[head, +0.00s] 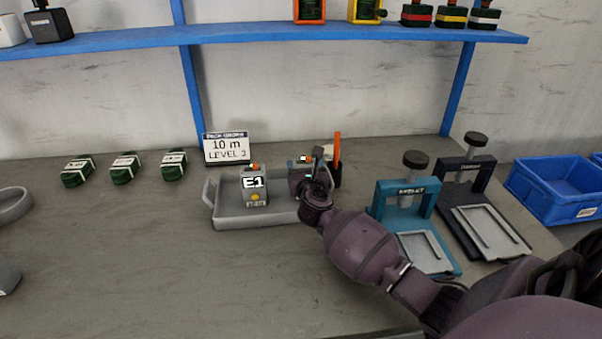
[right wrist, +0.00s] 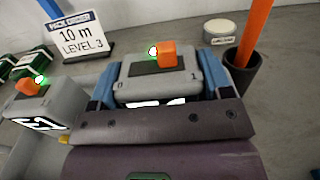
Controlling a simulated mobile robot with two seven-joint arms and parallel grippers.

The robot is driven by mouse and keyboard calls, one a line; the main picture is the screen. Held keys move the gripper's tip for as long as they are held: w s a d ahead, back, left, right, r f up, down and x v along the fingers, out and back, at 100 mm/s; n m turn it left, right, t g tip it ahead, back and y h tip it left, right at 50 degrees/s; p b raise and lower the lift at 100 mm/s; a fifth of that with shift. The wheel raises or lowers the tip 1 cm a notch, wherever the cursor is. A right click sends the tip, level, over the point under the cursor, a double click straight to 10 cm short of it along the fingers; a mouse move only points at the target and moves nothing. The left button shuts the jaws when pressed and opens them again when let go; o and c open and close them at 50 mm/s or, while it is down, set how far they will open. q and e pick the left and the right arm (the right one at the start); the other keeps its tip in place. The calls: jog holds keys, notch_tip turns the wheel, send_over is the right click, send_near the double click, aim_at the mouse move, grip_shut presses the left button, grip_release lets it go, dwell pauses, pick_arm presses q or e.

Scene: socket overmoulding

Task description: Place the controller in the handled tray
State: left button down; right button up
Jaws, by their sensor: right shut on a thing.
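The handled grey tray (head: 232,222) stands on the bench below the sign, with a handle at its left end. A grey controller marked E1 (head: 254,188) stands upright in its left part. It also shows at the left of the right wrist view (right wrist: 40,112). My right gripper (head: 304,176) is over the tray's right part. In the right wrist view, its blue fingers (right wrist: 160,82) are shut on a second grey controller (right wrist: 142,72) with an orange button and a green light. Whether this controller touches the tray floor is hidden by my gripper. My left gripper is out of view.
A sign reading 10 m LEVEL 3 (head: 227,147) stands behind the tray. An orange rod (right wrist: 254,30) rises from a dark cup (right wrist: 240,75) near the held controller. Green parts (head: 123,168) lie left; teal (head: 408,190) and dark presses stand right.

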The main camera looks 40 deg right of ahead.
jog(key=shift+f, duration=0.5)
jog(key=shift+r, duration=0.2)
jog(key=shift+f, duration=0.2)
jog(key=o, duration=1.1)
jog(key=shift+c, duration=0.2)
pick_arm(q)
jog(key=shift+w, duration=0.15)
pick_arm(e)
jog(key=shift+r, duration=0.25)
pick_arm(q)
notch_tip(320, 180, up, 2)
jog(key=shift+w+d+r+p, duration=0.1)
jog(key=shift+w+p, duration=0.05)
jog(key=shift+p, duration=0.85)
pick_arm(e)
jog(key=v, duration=1.2)
